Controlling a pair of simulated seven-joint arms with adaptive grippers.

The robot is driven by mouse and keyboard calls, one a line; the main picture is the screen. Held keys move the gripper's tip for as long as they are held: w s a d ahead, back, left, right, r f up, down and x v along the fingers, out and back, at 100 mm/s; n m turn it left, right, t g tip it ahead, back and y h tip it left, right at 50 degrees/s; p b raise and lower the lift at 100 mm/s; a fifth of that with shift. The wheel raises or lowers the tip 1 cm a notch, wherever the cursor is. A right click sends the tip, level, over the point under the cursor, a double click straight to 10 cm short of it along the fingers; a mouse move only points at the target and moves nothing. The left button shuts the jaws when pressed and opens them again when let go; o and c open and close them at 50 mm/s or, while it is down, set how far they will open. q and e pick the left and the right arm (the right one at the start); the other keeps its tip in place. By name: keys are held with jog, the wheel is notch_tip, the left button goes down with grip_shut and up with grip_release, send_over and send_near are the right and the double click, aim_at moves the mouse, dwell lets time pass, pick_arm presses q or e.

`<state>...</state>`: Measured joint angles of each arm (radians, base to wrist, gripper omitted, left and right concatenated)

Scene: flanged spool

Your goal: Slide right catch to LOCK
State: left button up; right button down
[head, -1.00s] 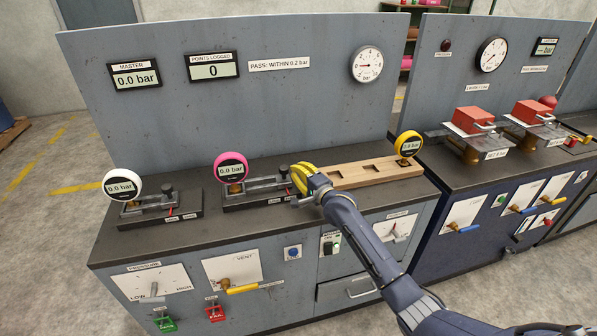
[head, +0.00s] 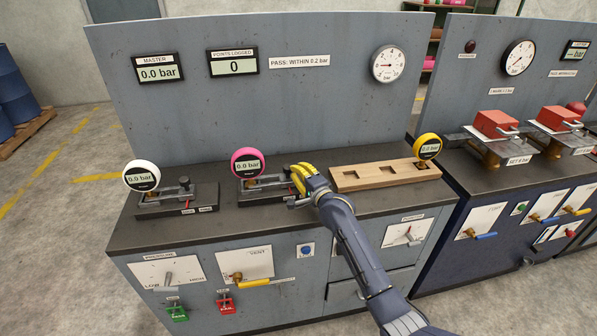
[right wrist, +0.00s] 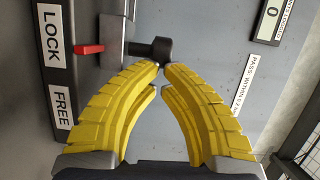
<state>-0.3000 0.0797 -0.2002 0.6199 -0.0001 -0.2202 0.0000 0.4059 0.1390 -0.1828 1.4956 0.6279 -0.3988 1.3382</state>
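The right catch is on the middle fixture (head: 262,185), under the pink gauge (head: 247,163). Its black knob (right wrist: 153,48) and red pointer (right wrist: 88,48) show in the right wrist view. The pointer is level with the lower part of the LOCK label (right wrist: 52,38), above the FREE label (right wrist: 62,107). My left gripper is out of view.
A similar fixture (head: 178,200) with a white gauge (head: 141,175) stands left. A wooden tray (head: 372,175) with a yellow gauge (head: 427,147) lies right of my gripper. The back panel (head: 290,110) rises behind. The front bench top is clear.

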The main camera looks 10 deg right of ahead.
jog(key=shift+s+d, duration=0.25)
jog(key=shift+d, duration=0.2)
jog(key=shift+s+d, duration=0.35)
jog(key=shift+d, duration=0.25)
jog(key=shift+s+d, duration=0.3)
jog(key=shift+d, duration=0.3)
jog(key=v, duration=1)
jog(key=shift+d, duration=0.15)
